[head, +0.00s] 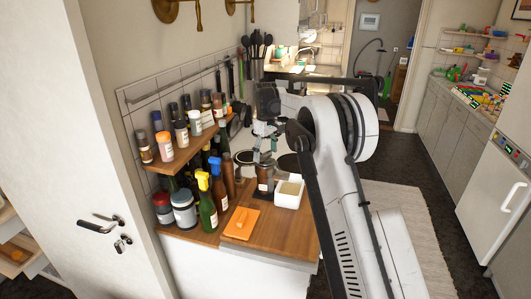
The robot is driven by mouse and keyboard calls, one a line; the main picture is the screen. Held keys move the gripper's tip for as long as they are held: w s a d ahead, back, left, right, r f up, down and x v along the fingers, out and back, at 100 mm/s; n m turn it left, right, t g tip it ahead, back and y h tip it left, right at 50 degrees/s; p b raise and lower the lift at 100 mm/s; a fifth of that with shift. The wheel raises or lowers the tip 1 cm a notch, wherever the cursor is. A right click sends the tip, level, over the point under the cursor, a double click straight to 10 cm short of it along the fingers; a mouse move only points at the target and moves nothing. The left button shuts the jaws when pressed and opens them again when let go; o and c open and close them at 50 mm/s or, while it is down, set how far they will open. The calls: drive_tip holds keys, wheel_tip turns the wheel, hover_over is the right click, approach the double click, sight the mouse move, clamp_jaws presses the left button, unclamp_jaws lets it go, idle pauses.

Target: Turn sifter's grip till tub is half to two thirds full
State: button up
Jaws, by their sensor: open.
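The tub (289,193) is a white, square, open container on the wooden worktop by the cooker. Pale material shows inside it, but its level is too small to read. A dark brown cylinder with a pale label (265,182) stands upright just left of the tub; I cannot tell whether it is the sifter, and no turning grip can be made out. My gripper (263,153) points down above this cylinder and the tub's left side. It is open; its fingertips are small and partly lost against the hob, so contact cannot be told.
An orange board or cloth (241,223) lies in front of the tub. Bottles, including a green one with a yellow top (207,208), and jars (184,211) crowd the left side. A spice shelf (178,160) overhangs them. The worktop's front right (285,236) is clear.

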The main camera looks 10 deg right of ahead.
drive_tip(key=shift+f, duration=0.15)
drive_tip(key=shift+c, duration=0.2)
drive_tip(key=c, duration=1.1)
drive_tip(key=shift+f+m+b, duration=0.1)
drive_tip(key=shift+m+b, duration=1.05)
drive_tip(key=shift+m, duration=0.15)
drive_tip(key=shift+m+b, duration=1)
drive_tip(key=shift+m, duration=1.1)
